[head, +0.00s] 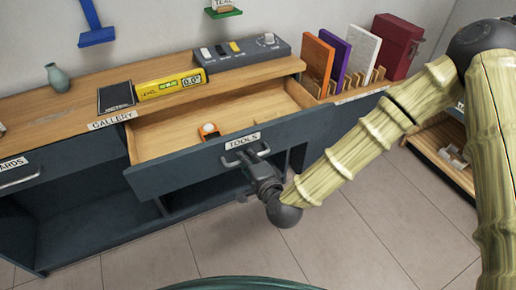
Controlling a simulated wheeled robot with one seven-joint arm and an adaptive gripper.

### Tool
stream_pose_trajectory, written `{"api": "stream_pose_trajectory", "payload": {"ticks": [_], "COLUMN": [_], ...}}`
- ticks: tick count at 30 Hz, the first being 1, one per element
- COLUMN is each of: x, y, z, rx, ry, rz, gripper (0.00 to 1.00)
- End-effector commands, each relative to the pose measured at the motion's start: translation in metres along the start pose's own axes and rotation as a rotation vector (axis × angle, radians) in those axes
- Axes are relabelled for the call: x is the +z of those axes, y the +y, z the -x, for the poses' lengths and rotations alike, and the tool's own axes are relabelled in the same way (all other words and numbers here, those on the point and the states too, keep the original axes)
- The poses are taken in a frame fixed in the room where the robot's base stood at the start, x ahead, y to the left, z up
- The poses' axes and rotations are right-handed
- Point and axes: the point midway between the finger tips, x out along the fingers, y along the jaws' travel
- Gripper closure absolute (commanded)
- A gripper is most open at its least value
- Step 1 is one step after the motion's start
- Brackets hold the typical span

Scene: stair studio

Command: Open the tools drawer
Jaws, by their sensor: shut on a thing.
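The tools drawer (190,157) has a dark front with a white TOOLS label (242,141) and a pale wooden inside. It stands pulled out from the cabinet, and its floor shows. A small orange and white item (209,130) lies inside near the front. My gripper (252,163) is at the drawer's metal handle (236,160), below the label, and is shut on it. The gripper's body hides part of the handle and of the drawer front.
The wooden counter (40,124) holds a vase (58,78), a yellow level (170,85), a grey control box (243,57) and upright coloured boards (317,60). A closed drawer with a handle (20,180) is at the left. The tiled floor (340,225) in front is clear.

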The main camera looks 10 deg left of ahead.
Motion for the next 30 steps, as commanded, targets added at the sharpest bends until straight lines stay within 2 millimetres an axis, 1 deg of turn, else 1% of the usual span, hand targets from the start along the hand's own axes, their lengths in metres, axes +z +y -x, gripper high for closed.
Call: {"api": "stream_pose_trajectory", "payload": {"ticks": [3,6,16,17,18,20,30], "x": [0.0067,0.0093,0.0097,0.0096,0.0096,0.0095,0.009], "y": [0.0014,0.0016,0.0017,0.0017,0.0017,0.0016,0.0014], "z": [0.0036,0.005,0.0056,0.0057,0.0057,0.0057,0.0069], "rx": [0.001,0.001,0.001,0.001,0.001,0.001,0.0], "ry": [-0.011,-0.016,-0.017,-0.017,-0.017,-0.017,-0.016], "rz": [0.002,0.003,0.003,0.003,0.003,0.003,0.003], "gripper": [1.0,1.0,1.0,0.87,0.8,0.69,0.69]}}
